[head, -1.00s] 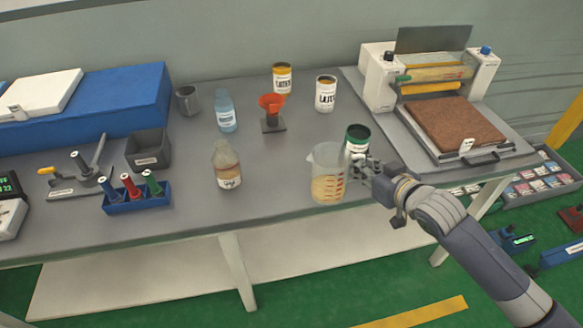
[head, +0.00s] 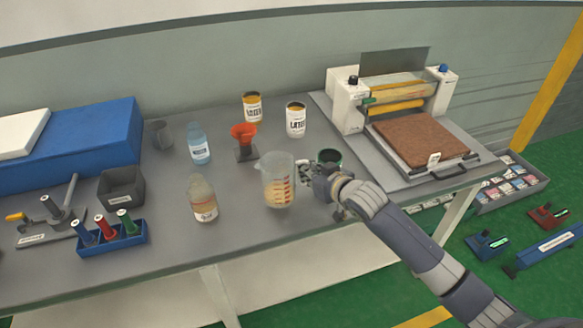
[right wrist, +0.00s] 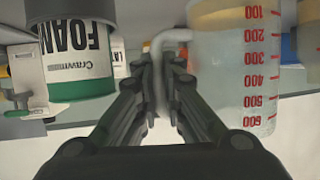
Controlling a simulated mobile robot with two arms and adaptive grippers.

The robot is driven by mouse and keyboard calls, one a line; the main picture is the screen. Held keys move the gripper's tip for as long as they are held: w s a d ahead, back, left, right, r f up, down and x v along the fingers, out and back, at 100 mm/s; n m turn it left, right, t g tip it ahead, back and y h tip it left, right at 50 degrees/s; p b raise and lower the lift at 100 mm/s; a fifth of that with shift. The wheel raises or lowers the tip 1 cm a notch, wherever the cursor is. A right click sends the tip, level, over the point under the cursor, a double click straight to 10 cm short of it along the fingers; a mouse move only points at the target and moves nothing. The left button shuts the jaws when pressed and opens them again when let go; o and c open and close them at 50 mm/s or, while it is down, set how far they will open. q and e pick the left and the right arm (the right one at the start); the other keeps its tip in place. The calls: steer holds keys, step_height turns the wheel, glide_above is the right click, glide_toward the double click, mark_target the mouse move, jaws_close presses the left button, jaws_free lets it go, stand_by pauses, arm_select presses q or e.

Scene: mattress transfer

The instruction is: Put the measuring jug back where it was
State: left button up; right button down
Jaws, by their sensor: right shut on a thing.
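The measuring jug (head: 277,182) is clear with red marks and a pale yellowish content. It is upright near the front of the grey table; I cannot tell whether its base touches the top. My right gripper (head: 308,176) reaches it from the right and is shut on its handle. In the right wrist view the handle runs between the fingers (right wrist: 162,82), with the jug body (right wrist: 232,75) to the right. My left gripper is not in view.
A green-rimmed foam tin (right wrist: 75,60) stands close beside my gripper. Latex cans (head: 296,120) stand further back. A roller machine (head: 345,105) is at right. Bare tabletop (head: 240,222) lies left-front.

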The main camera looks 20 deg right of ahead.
steer(key=x, duration=0.3)
steer(key=a+p+x, duration=0.1)
steer(key=x, duration=0.2)
steer(key=shift+a, duration=0.1)
steer(key=shift+f+p, duration=0.15)
steer(key=shift+p, duration=0.35)
steer(key=shift+f, duration=0.35)
steer(key=c, duration=1.7)
jaws_free()
steer(key=shift+f, duration=0.15)
